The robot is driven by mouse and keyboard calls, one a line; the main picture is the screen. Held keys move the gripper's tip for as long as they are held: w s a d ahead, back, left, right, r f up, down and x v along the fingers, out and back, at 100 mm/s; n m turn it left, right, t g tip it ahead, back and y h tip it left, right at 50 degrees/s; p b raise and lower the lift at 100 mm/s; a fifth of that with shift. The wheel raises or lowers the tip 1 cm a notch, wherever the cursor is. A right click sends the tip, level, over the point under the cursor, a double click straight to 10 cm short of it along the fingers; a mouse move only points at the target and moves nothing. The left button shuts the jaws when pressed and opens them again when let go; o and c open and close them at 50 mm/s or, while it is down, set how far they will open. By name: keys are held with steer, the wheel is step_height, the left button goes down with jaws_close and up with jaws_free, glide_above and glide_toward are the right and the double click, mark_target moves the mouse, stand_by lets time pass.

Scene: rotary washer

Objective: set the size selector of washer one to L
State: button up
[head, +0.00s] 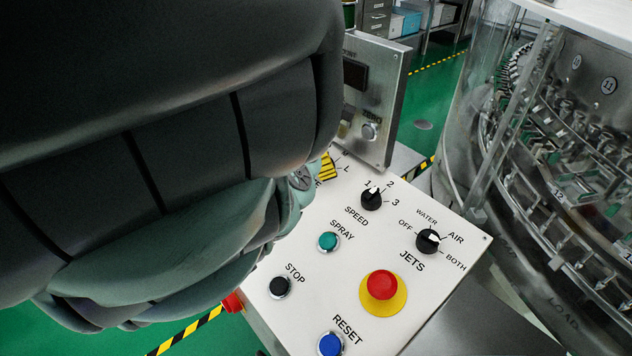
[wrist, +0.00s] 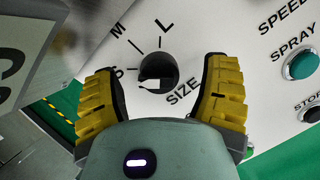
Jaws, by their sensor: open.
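The size selector (wrist: 158,72) is a black round knob on the white control panel (wrist: 235,30), with S to its left, M up and left, and L above it. Its white mark shows on the lower left, nearest S; I cannot tell its exact setting. My gripper (wrist: 161,82) is open, its two yellow fingers on either side of the knob, with visible gaps. I cannot tell their height over the panel. In the head view my arm hides the knob; part of a yellow finger (head: 327,168) and the L label (head: 347,170) show.
On the panel are the speed knob (head: 371,199), jets knob (head: 428,241), green spray button (head: 328,242), black stop button (head: 280,287), blue reset button (head: 330,344) and red emergency button (head: 382,285). A metal box (head: 385,95) stands behind. The glass-walled washer (head: 550,150) is right.

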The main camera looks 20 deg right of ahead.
steer(key=shift+w+f, duration=0.2)
steer(key=shift+f, duration=0.6)
steer(key=shift+o, duration=0.4)
steer(key=c, duration=1.3)
steer(key=shift+m, duration=0.3)
steer(key=m+y, duration=0.1)
steer(key=m, duration=0.4)
steer(key=shift+m+g+p, duration=0.3)
steer(key=shift+m+p, duration=0.05)
steer(key=shift+m, duration=0.05)
steer(key=shift+s+d+m+y+p, duration=0.1)
steer(key=shift+m+y+p, duration=0.3)
steer(key=shift+m, duration=1.8)
steer(key=shift+s+m+p, duration=0.1)
steer(key=shift+m+p, duration=0.2)
steer(key=shift+m, duration=0.8)
